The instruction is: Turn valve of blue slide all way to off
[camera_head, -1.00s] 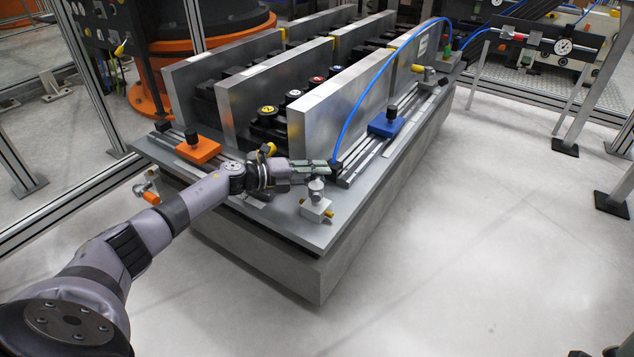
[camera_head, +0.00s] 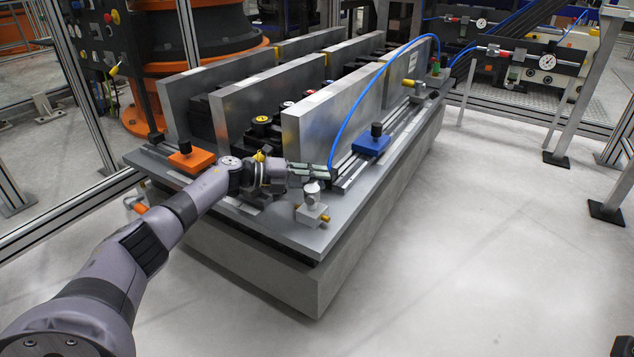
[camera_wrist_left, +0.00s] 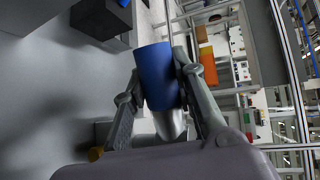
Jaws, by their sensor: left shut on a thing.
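The blue slide (camera_head: 371,140) sits on its rail on the right side of the metal table in the head view. Its valve (camera_head: 312,212), a silver body on a pale block with a yellow fitting, stands at the table's front corner. My left gripper (camera_head: 322,172) is at the top of this valve. In the left wrist view, my left gripper (camera_wrist_left: 160,88) is shut on the blue valve handle (camera_wrist_left: 156,70), with a silver stem below it. The fingers hide the handle in the head view. My right gripper is not in view.
An orange slide (camera_head: 191,158) lies left on the same table, with an orange-handled valve (camera_head: 138,206) at the edge. Upright metal plates (camera_head: 325,115) stand behind my gripper. A blue hose (camera_head: 357,100) arches over the rail.

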